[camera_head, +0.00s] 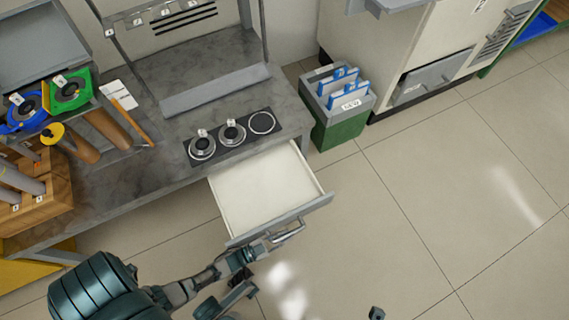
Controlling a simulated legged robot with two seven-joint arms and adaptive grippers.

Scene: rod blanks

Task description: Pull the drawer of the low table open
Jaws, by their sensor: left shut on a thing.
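The low table (130,180) has a grey stone-like top. Its drawer (265,187) is pulled out, and its pale, empty inside shows. The drawer's grey front (312,206) has a bar handle (291,232) on its outer face. My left gripper (272,240) reaches in from the lower left and is shut on the handle. Its fingers partly hide the handle's near end. A small dark piece at the bottom edge may be the tip of my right gripper (376,313); its jaws cannot be made out.
A grey-and-green bin (340,128) with blue-and-white cards stands right of the table, near a pale machine (420,50). Round fixtures in a dark plate (232,137) and a wooden rod rack (40,195) are on the table. Tiled floor (430,200) in front is clear.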

